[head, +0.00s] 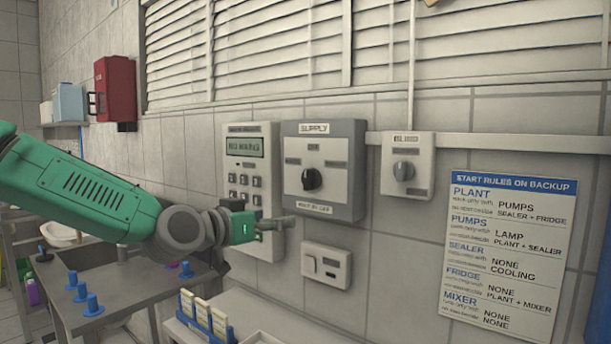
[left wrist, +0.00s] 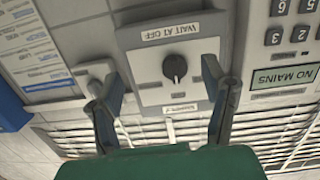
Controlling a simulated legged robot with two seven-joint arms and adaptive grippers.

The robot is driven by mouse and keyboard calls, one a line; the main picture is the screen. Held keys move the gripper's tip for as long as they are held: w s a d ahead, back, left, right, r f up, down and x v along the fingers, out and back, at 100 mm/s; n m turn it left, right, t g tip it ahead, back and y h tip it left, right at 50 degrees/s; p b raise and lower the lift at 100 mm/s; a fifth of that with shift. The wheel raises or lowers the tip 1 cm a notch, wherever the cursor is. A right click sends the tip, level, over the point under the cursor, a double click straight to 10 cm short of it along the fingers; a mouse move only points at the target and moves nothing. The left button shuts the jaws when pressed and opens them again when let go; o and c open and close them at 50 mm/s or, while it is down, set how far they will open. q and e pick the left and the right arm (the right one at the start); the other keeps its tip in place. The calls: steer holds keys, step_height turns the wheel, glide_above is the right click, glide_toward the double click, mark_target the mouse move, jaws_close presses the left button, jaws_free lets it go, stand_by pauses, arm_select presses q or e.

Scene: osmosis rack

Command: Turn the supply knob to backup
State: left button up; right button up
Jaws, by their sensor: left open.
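The supply box (head: 345,200) is a grey panel on the tiled wall, labelled SUPPLY at its top and WAIT AT OFF at its bottom. Its black supply knob (head: 312,179) sits in the middle of the lighter face plate. In the left wrist view the picture is upside down, and the knob (left wrist: 175,68) shows between and beyond the fingers, not touched. My left gripper (head: 282,224) is open and empty, in front of the wall below and left of the knob; its two fingers also show in the left wrist view (left wrist: 165,95). My right gripper is not in view.
A keypad panel (head: 236,197) reading NO MAINS is left of the supply box. A smaller box with a grey knob (head: 404,172) is right of it. A switch plate (head: 338,280) is below. A rules sign (head: 480,310) hangs at right.

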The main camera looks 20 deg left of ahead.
arm_select(q)
steer(key=t, duration=0.1)
glide_toward(305, 178)
steer(key=v, duration=0.4)
steer(key=p+x, duration=0.2)
steer(key=x, duration=1.2)
steer(key=shift+w+f, duration=0.1)
steer(key=shift+w, duration=0.1)
steer(key=shift+c, duration=0.5)
steer(key=c, duration=1.1)
